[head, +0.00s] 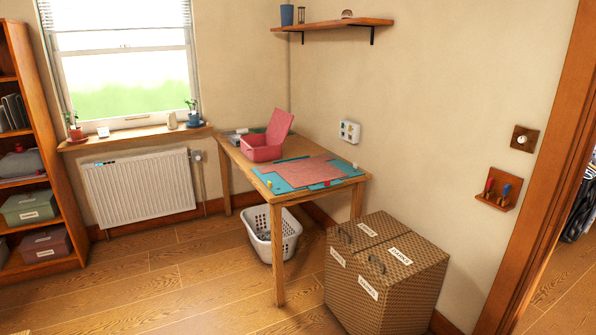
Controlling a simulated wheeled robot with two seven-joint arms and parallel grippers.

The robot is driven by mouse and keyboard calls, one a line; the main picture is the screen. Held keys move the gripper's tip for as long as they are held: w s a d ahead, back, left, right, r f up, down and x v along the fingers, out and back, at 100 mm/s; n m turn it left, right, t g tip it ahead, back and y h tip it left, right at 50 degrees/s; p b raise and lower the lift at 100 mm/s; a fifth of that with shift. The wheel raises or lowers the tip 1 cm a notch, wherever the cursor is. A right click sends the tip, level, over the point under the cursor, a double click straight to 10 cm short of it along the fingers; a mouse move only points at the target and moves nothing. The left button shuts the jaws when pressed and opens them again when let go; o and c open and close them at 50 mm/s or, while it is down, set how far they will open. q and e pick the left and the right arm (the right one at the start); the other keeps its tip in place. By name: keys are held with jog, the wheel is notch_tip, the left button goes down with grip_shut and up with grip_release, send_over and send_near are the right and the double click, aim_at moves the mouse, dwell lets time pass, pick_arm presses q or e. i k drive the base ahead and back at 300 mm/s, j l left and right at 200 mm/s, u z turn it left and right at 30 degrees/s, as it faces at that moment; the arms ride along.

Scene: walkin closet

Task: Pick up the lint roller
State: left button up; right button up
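I cannot make out a lint roller for certain in the head view. Two small handled items, one red and one blue (506,191), sit in a small wooden wall rack (495,202) on the right, too small to identify. The wooden table (288,197) in the corner carries an open pink box (262,153), a teal mat (268,175) with pink cloth (305,170) on it, and small items that I cannot tell apart. Neither of my grippers is in view.
A white laundry basket (262,240) stands under the table. A lidded woven hamper (405,295) stands in front of it at right. A shelf unit (48,150) is at far left, a radiator (138,187) under the window. The floor (165,285) at front left is clear.

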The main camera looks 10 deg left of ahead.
aim_at(245, 132)
jog(key=i+j+u, duration=0.6)
jog(key=i, duration=0.2)
jog(key=i+j+u, duration=0.1)
jog(key=i+u, duration=0.2)
jog(key=i, duration=0.15)
jog(key=i+u, duration=0.3)
jog(key=i, duration=0.15)
jog(key=i+z, duration=0.15)
jog(key=i, duration=0.3)
jog(key=i+j+z, duration=0.1)
jog(key=i, duration=0.35)
jog(key=i+j+z, duration=0.15)
jog(key=i, duration=0.3)
jog(key=i+j+z, duration=0.1)
jog(key=i, duration=0.35)
jog(key=i+j+z, duration=0.45)
jog(key=i, duration=0.2)
jog(key=i+j, duration=0.45)
jog(key=i+j+z, duration=0.15)
jog(key=i+j, duration=0.3)
jog(key=j, duration=0.15)
